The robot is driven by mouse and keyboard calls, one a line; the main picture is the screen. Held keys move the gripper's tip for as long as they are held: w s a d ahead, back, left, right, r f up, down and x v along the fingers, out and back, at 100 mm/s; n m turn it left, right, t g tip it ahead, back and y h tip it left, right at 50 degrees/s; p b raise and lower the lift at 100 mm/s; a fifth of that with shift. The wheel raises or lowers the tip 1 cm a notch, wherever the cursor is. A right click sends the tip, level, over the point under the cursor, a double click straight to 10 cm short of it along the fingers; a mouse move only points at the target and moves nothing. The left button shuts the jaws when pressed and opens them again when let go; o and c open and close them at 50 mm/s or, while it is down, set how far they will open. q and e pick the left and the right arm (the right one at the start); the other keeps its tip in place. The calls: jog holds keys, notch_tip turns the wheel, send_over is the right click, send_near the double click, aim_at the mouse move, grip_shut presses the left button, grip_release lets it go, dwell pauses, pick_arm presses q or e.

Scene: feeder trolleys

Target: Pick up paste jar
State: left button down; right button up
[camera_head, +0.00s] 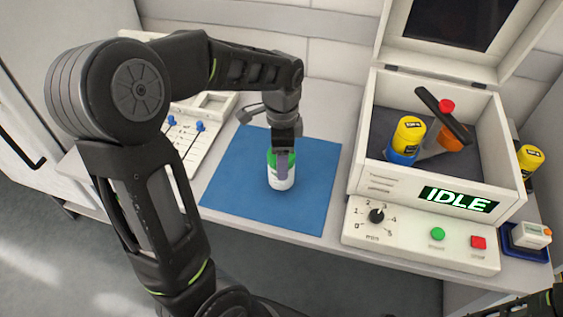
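A white jar with a green lid (282,182) stands upright on the blue mat (240,190). My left gripper (283,163) comes down over it from above. One finger shows in front of the jar's near side, across the lid and upper body. The other finger is hidden, so I cannot tell if the gripper is closed on the jar. Two yellow-lidded jars also show: one with a blue base (408,138) in the open machine, and one (530,158) at its right. My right gripper is not in view.
The open white machine (358,185) stands right of the mat, with an "IDLE" display (458,199), a dial and buttons. It holds a tilted dark bar (442,115) and a red-topped orange item. A white rack (190,165) with blue pieces is at left. The mat around the jar is clear.

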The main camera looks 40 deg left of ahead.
pick_arm(q)
notch_tip(320, 180, up, 9)
jog(key=shift+f, duration=0.15)
dwell(0.7)
